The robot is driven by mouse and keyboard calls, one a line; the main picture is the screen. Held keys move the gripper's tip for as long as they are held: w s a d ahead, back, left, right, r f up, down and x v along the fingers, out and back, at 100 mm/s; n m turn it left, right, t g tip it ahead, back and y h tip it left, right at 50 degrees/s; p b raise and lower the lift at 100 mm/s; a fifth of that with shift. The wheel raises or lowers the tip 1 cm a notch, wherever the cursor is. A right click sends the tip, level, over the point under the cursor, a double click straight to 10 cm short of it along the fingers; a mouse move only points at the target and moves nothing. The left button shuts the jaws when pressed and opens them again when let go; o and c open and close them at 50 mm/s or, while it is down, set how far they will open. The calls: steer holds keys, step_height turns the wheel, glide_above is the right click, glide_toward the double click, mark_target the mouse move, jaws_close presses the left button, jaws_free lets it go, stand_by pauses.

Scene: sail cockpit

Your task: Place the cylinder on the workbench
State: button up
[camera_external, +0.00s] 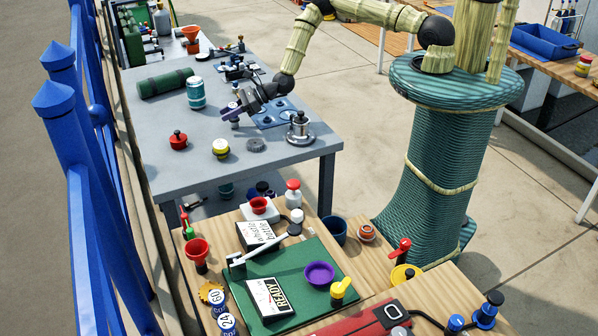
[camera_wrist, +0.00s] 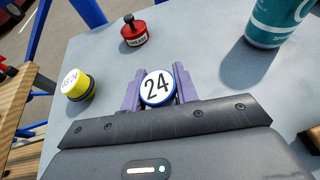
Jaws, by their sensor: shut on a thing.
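My gripper (camera_external: 236,113) is over the grey workbench (camera_external: 185,95) in the external view. In the wrist view its purple fingers (camera_wrist: 157,90) are shut on a short round piece (camera_wrist: 157,88) with a white top marked 24 and a blue rim. This looks like the cylinder; its sides and bottom are mostly hidden. I cannot tell whether it touches the bench top. The bench surface also shows in the wrist view (camera_wrist: 200,45).
A green roll (camera_external: 165,83) lies behind. Bare bench lies between them. A cluttered wooden table (camera_external: 350,235) is in front.

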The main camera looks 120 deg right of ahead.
steer(key=shift+f, duration=0.25)
steer(key=o, duration=1)
steer(key=shift+r, duration=0.1)
steer(key=shift+o, duration=0.2)
steer(key=shift+r, duration=0.2)
steer(key=b+v, duration=0.2)
steer(key=v, duration=1)
steer(key=shift+f, duration=0.1)
